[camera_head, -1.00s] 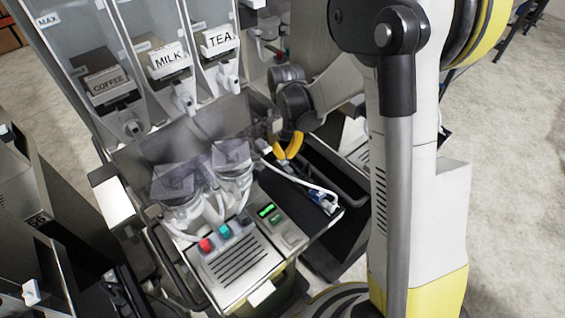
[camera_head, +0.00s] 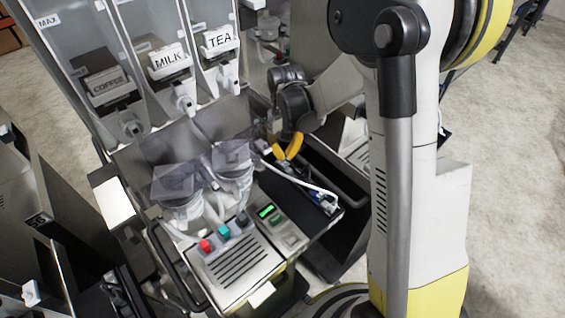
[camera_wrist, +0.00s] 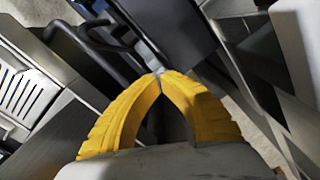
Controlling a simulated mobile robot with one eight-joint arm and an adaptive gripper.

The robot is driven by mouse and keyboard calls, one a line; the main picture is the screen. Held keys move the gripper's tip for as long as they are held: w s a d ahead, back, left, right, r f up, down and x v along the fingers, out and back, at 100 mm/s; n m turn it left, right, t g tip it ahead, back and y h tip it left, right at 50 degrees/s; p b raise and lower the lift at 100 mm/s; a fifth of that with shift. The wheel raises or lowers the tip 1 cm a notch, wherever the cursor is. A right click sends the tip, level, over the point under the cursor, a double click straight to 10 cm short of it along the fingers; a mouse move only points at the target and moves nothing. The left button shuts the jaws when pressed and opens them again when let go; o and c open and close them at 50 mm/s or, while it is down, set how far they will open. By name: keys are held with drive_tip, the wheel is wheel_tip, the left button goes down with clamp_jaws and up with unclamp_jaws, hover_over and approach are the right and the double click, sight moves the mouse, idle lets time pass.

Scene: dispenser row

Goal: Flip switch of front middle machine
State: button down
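The machine in the front middle (camera_head: 222,283) has a slotted top plate, red, teal and dark buttons (camera_head: 223,231), a small green display (camera_head: 267,211) and two clear hoppers. I cannot make out for sure which part is its switch. My gripper (camera_head: 296,152) is above and behind this machine's right side, over the dark gap next to it. In the wrist view its yellow fingers (camera_wrist: 160,75) come together at the tips. A pale grey rod-like part (camera_wrist: 152,57) shows just beyond the tips; I cannot tell whether they touch it.
Dispensers labelled COFFEE, MILK and TEA (camera_head: 219,39) stand behind. A white lever-like bar (camera_head: 300,180) and a blue part lie along the machine's right side. A dark tubular handle (camera_head: 172,268) runs along its left. A dark machine stands at far left. Open floor lies right.

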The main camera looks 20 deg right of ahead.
sight(285, 164)
drive_tip(key=shift+f+b, duration=1.65)
drive_tip(key=shift+f, duration=0.25)
idle(0.7)
drive_tip(key=shift+r, duration=0.15)
drive_tip(key=shift+r+p, duration=2.25)
drive_tip(key=shift+r, duration=1.15)
